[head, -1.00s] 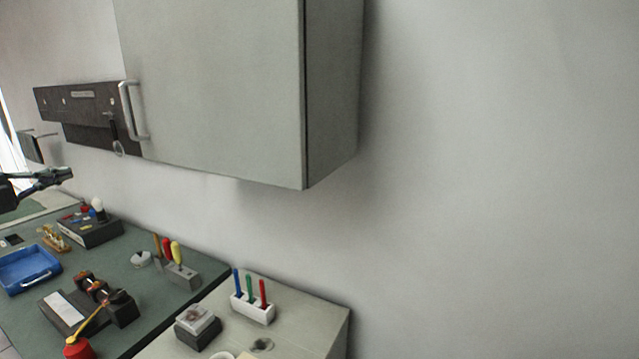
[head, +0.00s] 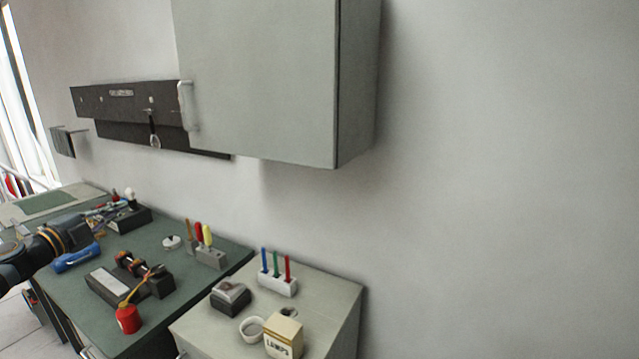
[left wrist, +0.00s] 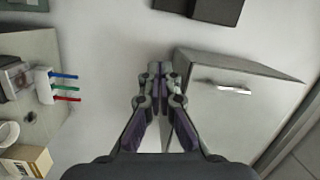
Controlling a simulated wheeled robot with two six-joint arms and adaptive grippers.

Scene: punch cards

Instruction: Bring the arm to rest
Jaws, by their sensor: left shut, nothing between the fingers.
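My left arm comes in from the left in the head view. Its gripper (head: 108,209) is small there, in front of the far part of the green bench (head: 205,285). In the left wrist view the left gripper (left wrist: 160,72) is shut, its fingertips together and nothing between them. Behind it are the pale wall and the grey wall cabinet (left wrist: 225,105). My right gripper is in neither view.
The wall cabinet (head: 260,80) hangs above the benches, beside a dark tool rail (head: 115,100). The green bench holds a red oil can (head: 128,319) and a tool block (head: 208,258). A pale cabinet top holds colored pens (head: 276,275) and a lamps box (head: 284,337). The wall at right is bare.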

